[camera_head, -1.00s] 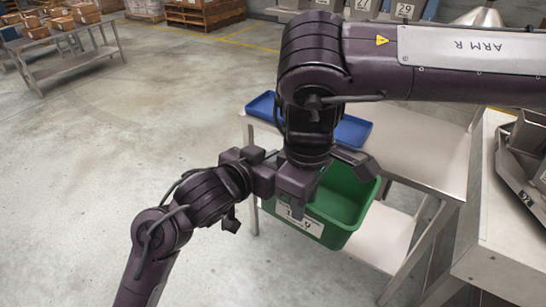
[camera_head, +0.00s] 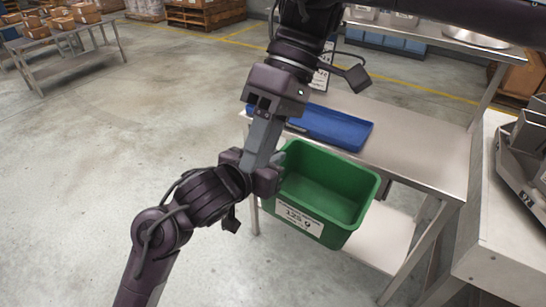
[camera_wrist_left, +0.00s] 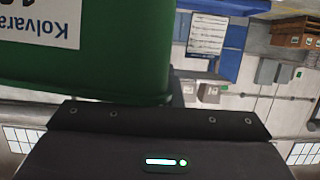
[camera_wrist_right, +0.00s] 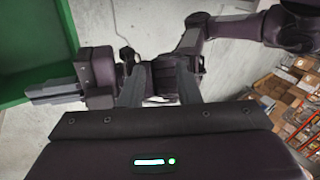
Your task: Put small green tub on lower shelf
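The green tub (camera_head: 345,208) with a white label on its front is upright and looks empty. In the head view it is in front of the steel bench, overlapping the bench top's front edge and the lower shelf (camera_head: 378,243). My left gripper (camera_head: 274,176) is at the tub's left side; the right wrist view shows its grey fingers (camera_wrist_right: 55,92) close together at the tub wall. The tub also fills the upper left of the left wrist view (camera_wrist_left: 120,75), hiding those fingertips. My right gripper (camera_head: 258,155) is apart from the tub, its fingers (camera_wrist_right: 158,80) spread and empty.
A blue tray (camera_head: 335,127) lies on the bench top (camera_head: 420,150), whose right part is bare. A leg and sloping brace frame the lower shelf at right. A pale table (camera_head: 500,250) with weighing equipment stands at the right. Open floor lies left.

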